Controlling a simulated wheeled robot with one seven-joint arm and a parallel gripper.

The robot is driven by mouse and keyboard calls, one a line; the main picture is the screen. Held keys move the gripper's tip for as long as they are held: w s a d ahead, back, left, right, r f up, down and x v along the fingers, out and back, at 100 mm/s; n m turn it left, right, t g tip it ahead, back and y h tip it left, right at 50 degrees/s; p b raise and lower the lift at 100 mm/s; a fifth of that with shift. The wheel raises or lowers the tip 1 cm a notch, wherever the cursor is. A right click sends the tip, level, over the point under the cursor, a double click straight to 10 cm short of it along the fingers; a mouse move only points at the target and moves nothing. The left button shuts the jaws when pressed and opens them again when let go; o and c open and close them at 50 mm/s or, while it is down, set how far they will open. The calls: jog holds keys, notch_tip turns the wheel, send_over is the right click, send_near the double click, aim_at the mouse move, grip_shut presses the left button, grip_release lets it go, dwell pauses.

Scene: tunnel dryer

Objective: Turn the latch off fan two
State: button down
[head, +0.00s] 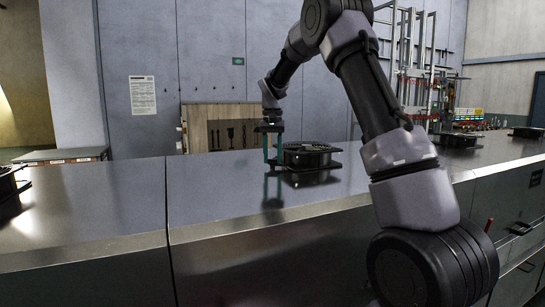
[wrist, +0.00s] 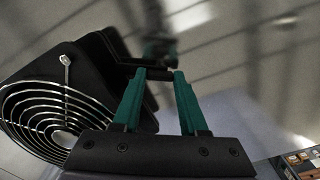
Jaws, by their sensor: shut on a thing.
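A black fan (head: 310,156) stands on the grey metal top of the dryer in the head view. Its round silver wire grille (wrist: 48,118) fills the left of the wrist view. My gripper (head: 270,157) points down just left of this fan. In the wrist view my gripper's teal fingers (wrist: 155,75) are shut on a dark bar, the latch (wrist: 157,70), beside the fan's black housing. The latch's turn angle is hard to tell. No number shows on the fan.
Other black fans stand at the left edge (head: 8,188), at the right (head: 456,140) and far right (head: 527,132) of the head view.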

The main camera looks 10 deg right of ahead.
jog(key=m, duration=1.2)
jog(key=shift+m, duration=0.3)
dwell(0.4)
jog(key=shift+c, duration=2.2)
grip_release()
notch_tip(320, 180, up, 11)
